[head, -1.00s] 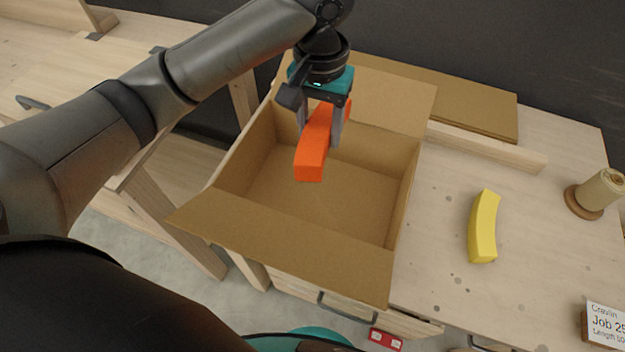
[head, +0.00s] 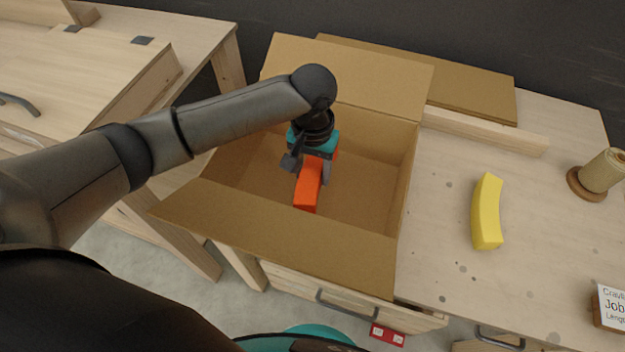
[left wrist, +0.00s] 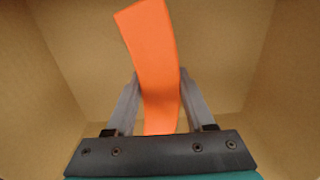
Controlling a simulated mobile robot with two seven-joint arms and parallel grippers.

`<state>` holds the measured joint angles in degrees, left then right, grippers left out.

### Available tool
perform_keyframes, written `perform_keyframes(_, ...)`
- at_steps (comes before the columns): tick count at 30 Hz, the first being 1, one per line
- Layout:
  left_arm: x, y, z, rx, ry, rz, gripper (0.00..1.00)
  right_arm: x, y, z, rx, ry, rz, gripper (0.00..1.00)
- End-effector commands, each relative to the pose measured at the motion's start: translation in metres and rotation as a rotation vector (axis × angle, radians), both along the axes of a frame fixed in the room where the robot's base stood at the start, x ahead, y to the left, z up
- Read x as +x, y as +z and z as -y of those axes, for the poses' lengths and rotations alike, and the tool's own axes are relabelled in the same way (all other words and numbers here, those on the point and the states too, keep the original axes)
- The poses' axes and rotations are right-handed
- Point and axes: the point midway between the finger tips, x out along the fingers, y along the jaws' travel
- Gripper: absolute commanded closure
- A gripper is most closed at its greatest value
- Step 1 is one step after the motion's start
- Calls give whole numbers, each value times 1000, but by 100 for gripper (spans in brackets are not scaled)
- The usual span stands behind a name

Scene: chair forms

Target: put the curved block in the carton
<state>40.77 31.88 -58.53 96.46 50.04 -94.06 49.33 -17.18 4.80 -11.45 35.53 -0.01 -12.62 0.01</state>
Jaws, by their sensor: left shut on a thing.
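An orange block (head: 308,190), gently curved in the left wrist view (left wrist: 152,50), is between the fingers of my left gripper (head: 314,178). The gripper is shut on it and reaches down inside the open carton (head: 375,135). The block is low between the carton walls. I cannot tell whether it touches the carton floor. In the left wrist view, brown cardboard surrounds the block and fingers (left wrist: 158,88). A yellow curved block (head: 486,212) lies on the bench to the right of the carton. My right gripper is not in view.
The carton's flaps are folded outward. A spool (head: 601,172) and a card in a holder (head: 612,308) stand at the right. The bench (head: 440,270) around the yellow block is clear.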

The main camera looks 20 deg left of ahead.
Motion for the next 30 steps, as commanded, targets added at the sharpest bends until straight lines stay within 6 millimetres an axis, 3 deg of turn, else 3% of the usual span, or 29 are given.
perform_keyframes(6,0,-32,0,1,-1,-1,100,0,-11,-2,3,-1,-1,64)
perform_keyframes(17,0,-34,0,1,0,-1,100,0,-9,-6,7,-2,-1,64)
perform_keyframes(18,0,-35,0,1,0,-1,43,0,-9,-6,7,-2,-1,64)
perform_keyframes(25,0,-35,0,1,0,-1,17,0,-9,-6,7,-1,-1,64)
perform_keyframes(30,0,-34,0,1,0,-1,17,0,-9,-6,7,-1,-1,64)
